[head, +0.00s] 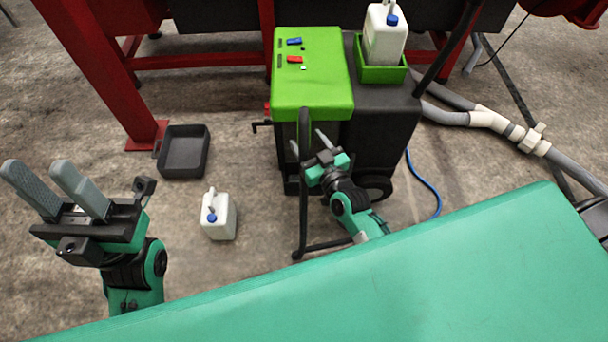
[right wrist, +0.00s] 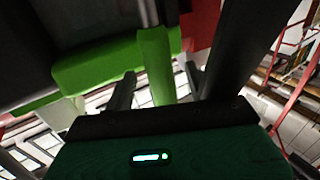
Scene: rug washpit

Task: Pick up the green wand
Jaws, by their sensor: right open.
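No separate green wand can be made out in the head view. In the right wrist view a green upright bar (right wrist: 155,62), which may be the wand, stands between the open fingers of my right gripper (right wrist: 158,82); I cannot tell whether they touch it. In the head view my right gripper (head: 308,141) is at the front of the green-topped machine (head: 318,85), by its black handle (head: 304,185). My left gripper (head: 36,168) is open and empty above the floor at the left, far from the machine.
A white jug (head: 222,219) and a black tray (head: 183,155) are on the floor left of the machine. Another white jug (head: 384,38) sits in a green holder (head: 380,74). A red frame (head: 100,75) stands behind. Grey pipes (head: 490,119) and a blue hose (head: 427,185) lie right.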

